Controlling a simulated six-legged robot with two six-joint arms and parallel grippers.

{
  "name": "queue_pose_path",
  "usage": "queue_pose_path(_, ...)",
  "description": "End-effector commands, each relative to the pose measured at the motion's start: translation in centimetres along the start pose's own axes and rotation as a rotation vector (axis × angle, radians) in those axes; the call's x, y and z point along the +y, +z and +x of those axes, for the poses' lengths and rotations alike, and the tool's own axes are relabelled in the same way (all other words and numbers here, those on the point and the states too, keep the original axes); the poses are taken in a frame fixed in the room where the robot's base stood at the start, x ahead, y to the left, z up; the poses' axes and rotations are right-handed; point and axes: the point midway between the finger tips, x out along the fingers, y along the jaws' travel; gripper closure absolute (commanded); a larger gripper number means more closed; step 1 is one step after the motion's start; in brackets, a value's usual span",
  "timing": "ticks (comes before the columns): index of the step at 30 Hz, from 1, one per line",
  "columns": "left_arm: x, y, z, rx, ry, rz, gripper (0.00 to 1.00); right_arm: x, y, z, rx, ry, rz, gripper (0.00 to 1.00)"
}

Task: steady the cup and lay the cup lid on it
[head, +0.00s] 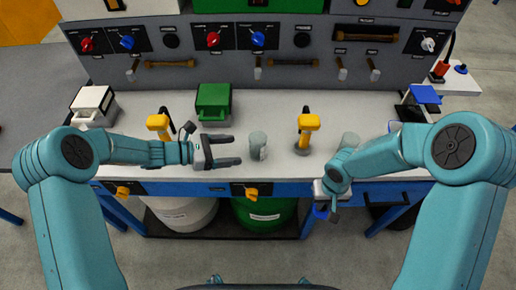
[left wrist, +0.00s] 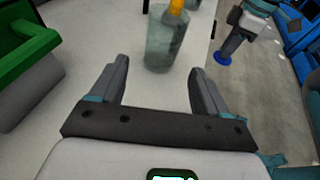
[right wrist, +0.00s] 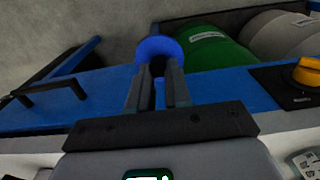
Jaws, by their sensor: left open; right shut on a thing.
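In the left wrist view the cup (left wrist: 168,42) is just beyond and between the line of the fingertips. My left gripper (head: 234,150) is open and empty, its fingers pointing right toward the cup, with a small gap left. My right gripper (head: 330,207) is shut on a round blue lid (right wrist: 160,48), held in front of the worktop's front edge, well right of the cup. The lid (head: 321,210) is partly hidden in the head view.
A second translucent cylinder (head: 348,141) stands beside my right arm. Yellow tools (head: 308,126) (head: 158,122), a green box (head: 213,100) and a white box (head: 93,105) stand behind. The blue front edge (right wrist: 230,85) has yellow knobs (head: 251,192).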

Motion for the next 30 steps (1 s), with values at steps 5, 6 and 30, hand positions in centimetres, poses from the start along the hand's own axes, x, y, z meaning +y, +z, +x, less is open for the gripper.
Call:
queue_pose_path(5, -0.2, -0.3, 3.1, 0.000, -0.004, 0.002, 0.24, 0.0, 0.1, 0.9, 0.001, 0.000, 0.000, 1.00)
queue_pose_path(6, -0.2, -0.2, 3.7, 0.000, -0.003, 0.002, 0.24, 0.0, 0.1, 1.1, 0.001, 0.000, 0.000, 1.00)
queue_pose_path(30, 0.2, 0.0, 8.4, 0.000, 0.000, 0.001, 0.44, 0.0, -0.3, 3.2, 0.001, 0.000, 0.001, 1.00)
